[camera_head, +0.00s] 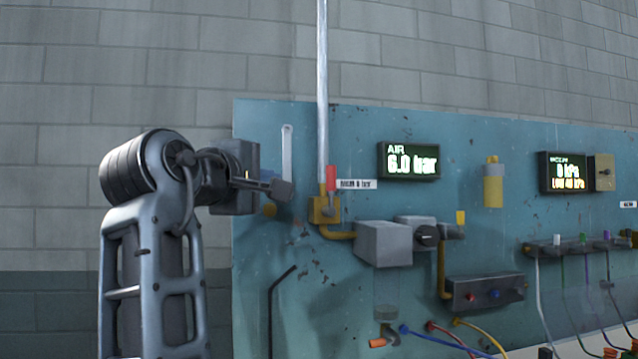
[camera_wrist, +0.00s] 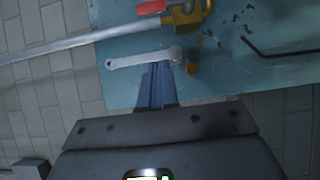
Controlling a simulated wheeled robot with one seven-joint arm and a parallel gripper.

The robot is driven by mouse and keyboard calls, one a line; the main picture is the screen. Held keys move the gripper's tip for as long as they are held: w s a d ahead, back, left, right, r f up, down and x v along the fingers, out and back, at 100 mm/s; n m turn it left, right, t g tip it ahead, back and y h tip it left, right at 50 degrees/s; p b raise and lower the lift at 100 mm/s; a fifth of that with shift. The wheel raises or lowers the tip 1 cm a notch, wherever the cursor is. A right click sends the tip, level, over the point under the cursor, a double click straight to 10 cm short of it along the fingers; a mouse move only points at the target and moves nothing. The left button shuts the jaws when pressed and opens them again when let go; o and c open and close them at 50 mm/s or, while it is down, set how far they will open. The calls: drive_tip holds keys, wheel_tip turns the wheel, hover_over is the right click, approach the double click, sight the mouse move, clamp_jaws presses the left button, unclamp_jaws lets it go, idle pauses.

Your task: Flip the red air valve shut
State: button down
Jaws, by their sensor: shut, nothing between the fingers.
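The red air valve's handle (camera_head: 331,178) stands upright, in line with the vertical pipe, above a yellow valve body (camera_head: 322,211) on the blue panel. In the wrist view the red handle (camera_wrist: 151,7) and valve body (camera_wrist: 187,14) are at the top edge, partly cut off. My gripper (camera_head: 283,189) is shut and empty, left of the valve and apart from it. In the wrist view my gripper (camera_wrist: 158,70) points at a pale grey bar (camera_wrist: 135,60); I cannot tell whether they touch. The bar's top (camera_head: 287,145) shows in the head view; my gripper hides its lower end.
The air display (camera_head: 409,162) reads 6.0 bar. A vertical pipe (camera_head: 322,90) rises from the valve. A small yellow knob (camera_head: 269,210) sits below my gripper. A grey box (camera_head: 384,244) and a black bent rod (camera_head: 272,305) are lower on the panel.

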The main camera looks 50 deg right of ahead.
drive_tip(key=shift+s+d+r, duration=0.1)
drive_tip(key=shift+d+r, duration=0.05)
drive_tip(key=shift+r, duration=0.2)
drive_tip(key=p, duration=0.2)
approach(329, 189)
drive_tip(key=w+d+r, duration=0.2)
drive_tip(key=w+d, duration=0.2)
drive_tip(key=w, duration=0.1)
drive_tip(key=shift+s+d+r, duration=0.1)
drive_tip(key=shift+s+d, duration=0.4)
drive_tip(key=shift+d, duration=0.35)
drive_tip(key=shift+r+g+p, duration=0.1)
drive_tip(key=shift+g+p, duration=0.2)
drive_tip(key=shift+p, duration=0.05)
